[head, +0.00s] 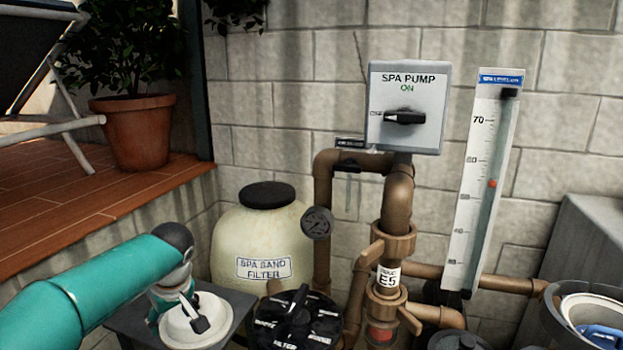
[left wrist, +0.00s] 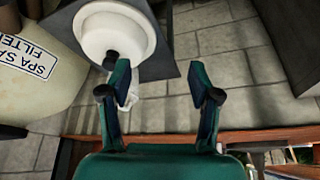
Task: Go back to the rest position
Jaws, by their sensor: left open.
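My left arm comes in from the left in the head view, its wrist bent downward. My left gripper (head: 173,298) is partly hidden there, beside a white round fixture (head: 196,322) with a black handle. In the left wrist view my left gripper (left wrist: 164,82) is open, with nothing between its two fingers. The white round fixture (left wrist: 105,28) lies beyond the left fingertip in that view; I cannot tell whether they touch. My right gripper is in neither view.
The fixture sits on a dark grey stand (head: 236,298). The spa pump switch box (head: 407,108) reads ON. A wooden deck (head: 90,210) lies left.

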